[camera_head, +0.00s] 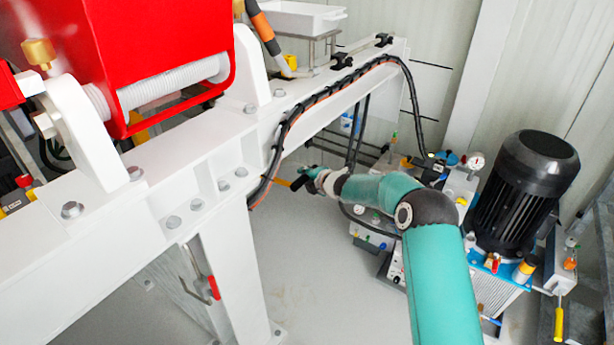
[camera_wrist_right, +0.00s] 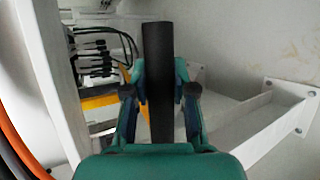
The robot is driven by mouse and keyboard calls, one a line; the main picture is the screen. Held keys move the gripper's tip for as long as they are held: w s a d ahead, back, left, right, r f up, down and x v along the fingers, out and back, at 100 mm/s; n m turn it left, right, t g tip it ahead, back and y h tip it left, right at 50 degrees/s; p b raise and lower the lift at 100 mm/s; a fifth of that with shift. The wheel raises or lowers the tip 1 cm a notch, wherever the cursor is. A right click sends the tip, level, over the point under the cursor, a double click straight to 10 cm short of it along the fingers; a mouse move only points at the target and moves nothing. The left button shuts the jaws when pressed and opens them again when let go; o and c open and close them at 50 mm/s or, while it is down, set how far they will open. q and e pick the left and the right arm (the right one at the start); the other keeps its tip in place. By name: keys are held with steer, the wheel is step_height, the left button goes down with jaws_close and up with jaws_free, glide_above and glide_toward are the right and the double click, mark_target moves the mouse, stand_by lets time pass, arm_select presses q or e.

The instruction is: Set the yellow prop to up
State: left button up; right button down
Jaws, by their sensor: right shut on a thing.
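The yellow prop (camera_head: 282,182) shows as a short yellow piece beside the white beam, below the black hose bundle. In the right wrist view a yellow bar (camera_wrist_right: 102,102) runs in from the left and passes behind my finger. My right gripper (camera_head: 306,178) is at the prop's right end. In the wrist view the right gripper (camera_wrist_right: 160,92) is shut on an upright black handle (camera_wrist_right: 158,55). The handle seems to belong to the prop, but their joint is hidden behind the gripper. My left gripper is out of view.
A white beam (camera_head: 180,165) with a black hose bundle (camera_head: 290,120) crosses in front. A pump unit with a black motor (camera_head: 525,185) stands at right. A white bracket (camera_wrist_right: 285,105) lies right of the handle in the wrist view. The grey floor (camera_head: 310,270) is open.

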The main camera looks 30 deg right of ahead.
steer(key=c, duration=1)
jaws_free()
steer(key=shift+w+r, duration=0.3)
steer(key=shift+r, duration=0.4)
steer(key=shift+o, duration=0.4)
steer(key=shift+s+f, duration=0.1)
steer(key=shift+f, duration=0.05)
steer(key=shift+f, duration=0.1)
steer(key=v, duration=1.2)
steer(key=shift+d+f, duration=0.1)
steer(key=shift+d, duration=0.05)
